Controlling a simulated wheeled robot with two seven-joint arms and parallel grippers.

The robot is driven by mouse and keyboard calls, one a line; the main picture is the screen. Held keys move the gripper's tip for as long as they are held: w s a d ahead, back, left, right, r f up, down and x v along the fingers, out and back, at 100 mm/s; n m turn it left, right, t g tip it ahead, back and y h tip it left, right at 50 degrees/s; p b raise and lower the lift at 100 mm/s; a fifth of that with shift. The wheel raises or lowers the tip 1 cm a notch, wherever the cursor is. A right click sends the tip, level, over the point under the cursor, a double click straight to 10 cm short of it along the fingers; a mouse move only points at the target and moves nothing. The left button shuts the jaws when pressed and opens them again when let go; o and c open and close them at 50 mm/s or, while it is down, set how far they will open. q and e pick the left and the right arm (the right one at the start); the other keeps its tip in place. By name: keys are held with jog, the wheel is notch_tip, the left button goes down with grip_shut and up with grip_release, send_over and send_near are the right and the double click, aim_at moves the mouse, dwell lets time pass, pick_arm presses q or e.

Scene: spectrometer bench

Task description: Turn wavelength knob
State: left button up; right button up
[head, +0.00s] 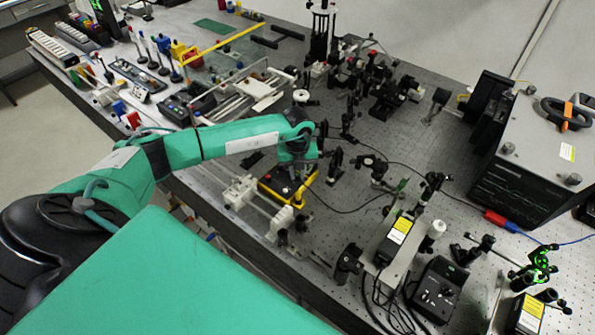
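My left arm reaches in from the left, and its wrist is bent down over the bench. My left gripper (297,172) points down above a black device with a yellow frame (274,192). The fingers are small and dark against the device, so I cannot tell whether they are open or shut, or whether they touch it. No wavelength knob can be made out clearly; the top of the device is partly hidden by the gripper. A black box with small controls (438,290) stands at the lower right, apart from the gripper. My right gripper is not in view.
A white rail assembly (240,192) lies left of the yellow-framed device. Optical posts and mounts crowd the bench (455,150) behind and to the right. A large dark instrument (522,175) stands at the right. A thin black cable crosses the bench near the gripper.

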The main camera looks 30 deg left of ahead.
pick_arm(q)
grip_shut()
